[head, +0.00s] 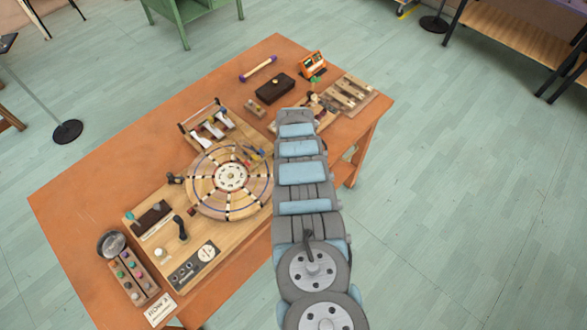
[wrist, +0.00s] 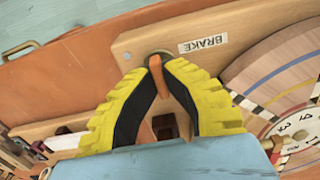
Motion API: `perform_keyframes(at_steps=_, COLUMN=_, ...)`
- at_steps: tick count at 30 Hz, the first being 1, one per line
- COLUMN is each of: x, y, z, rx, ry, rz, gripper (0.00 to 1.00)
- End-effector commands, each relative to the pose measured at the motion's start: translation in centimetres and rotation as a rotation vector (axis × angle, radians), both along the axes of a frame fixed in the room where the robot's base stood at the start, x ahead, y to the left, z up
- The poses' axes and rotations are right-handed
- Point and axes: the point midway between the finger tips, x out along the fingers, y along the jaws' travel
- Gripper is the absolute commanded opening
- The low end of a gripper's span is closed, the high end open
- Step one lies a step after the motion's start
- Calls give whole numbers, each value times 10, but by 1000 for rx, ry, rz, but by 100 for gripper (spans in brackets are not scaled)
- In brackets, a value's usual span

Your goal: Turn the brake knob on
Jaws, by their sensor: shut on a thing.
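The BRAKE label (wrist: 203,43) shows upside down on the wooden board in the wrist view. Left of it is the brake knob, with a dark round base and an orange pointer-like piece (wrist: 159,78). My gripper (wrist: 158,62) has its yellow fingers closed around this knob, one on each side, and the tips hide much of it. The knob's exact turn is hard to tell. In the head view my arm covers the knob, and I cannot make out the fingers clearly.
A round wooden wheel (head: 205,190) lies close beside the knob; it also shows in the wrist view (wrist: 270,75). The orange table (head: 75,200) holds a dark box (head: 276,88), an orange device (head: 312,65) and a purple-ended stick (head: 258,69). The table's left part is clear.

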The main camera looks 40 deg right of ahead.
Motion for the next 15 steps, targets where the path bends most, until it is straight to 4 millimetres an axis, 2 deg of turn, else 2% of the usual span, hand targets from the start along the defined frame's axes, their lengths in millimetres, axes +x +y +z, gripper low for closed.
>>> perform_keyframes(at_steps=10, x=0, y=0, z=-1, rx=0, ry=0, rz=-2, gripper=0)
perform_keyframes(at_steps=11, x=0, y=0, z=-1, rx=0, ry=0, rz=-1, gripper=15)
perform_keyframes(at_steps=13, x=0, y=0, z=-1, rx=1, ry=0, rz=-1, gripper=35)
perform_keyframes(at_steps=15, x=0, y=0, z=-1, rx=0, ry=0, rz=-1, gripper=37)
